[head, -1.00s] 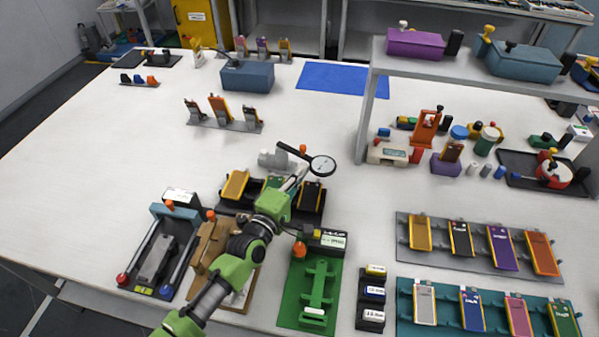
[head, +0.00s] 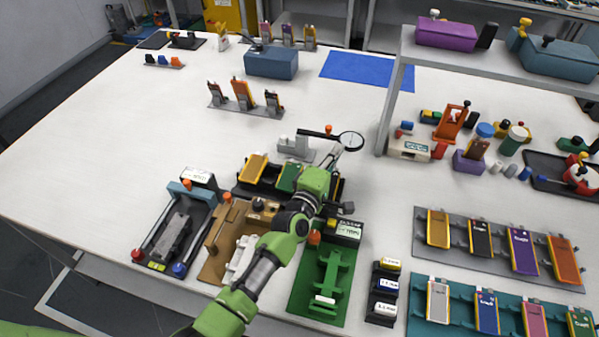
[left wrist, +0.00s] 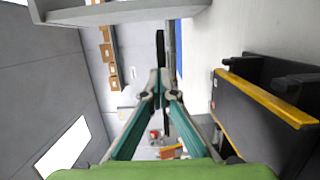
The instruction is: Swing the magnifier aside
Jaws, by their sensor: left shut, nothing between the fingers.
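The magnifier has a round, black-rimmed lens (head: 351,141) on a dark arm (head: 315,134), carried by a grey stand (head: 296,146) behind the row of cells. The lens points right of the stand, over bare table. My left gripper (head: 338,151) is shut and empty, with its tips just in front of the lens and close to the dark arm's end. I cannot tell whether they touch. In the left wrist view the shut fingers (left wrist: 160,76) show, with a dark upright bar just past the tips. My right gripper is not in view.
Under my left arm are dark cell holders (head: 246,190), a brown fixture (head: 217,262) and a green fixture (head: 312,292). A shelf (head: 440,60) with a post stands to the right. Bare table lies between the stand and the blue mat (head: 366,70).

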